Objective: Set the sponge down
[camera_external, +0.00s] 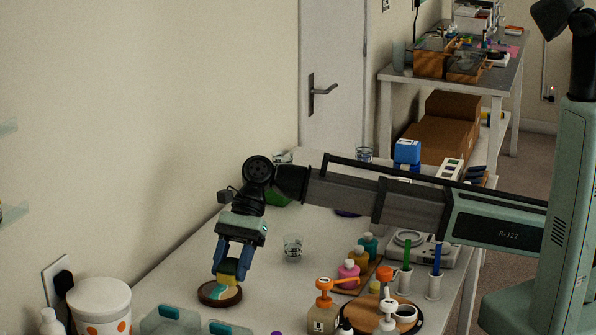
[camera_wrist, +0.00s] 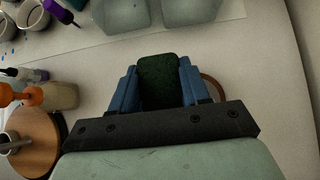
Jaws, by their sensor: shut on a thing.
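Directly below is a round brown piece (camera_external: 207,299) with a teal and white top, lying on the table. The sponge is over or on this piece; I cannot tell whether they touch. In the wrist view only a curved brown edge (camera_wrist: 217,88) of the round piece shows beside the right finger.
A clear cup (camera_external: 293,248) stands behind the gripper. Pale trays with teal parts (camera_external: 170,320) lie at the front. A white tub with orange dots (camera_external: 99,308) is at the left. Bottles and an orange-topped pump bottle (camera_external: 323,314) crowd the right. The table between is clear.

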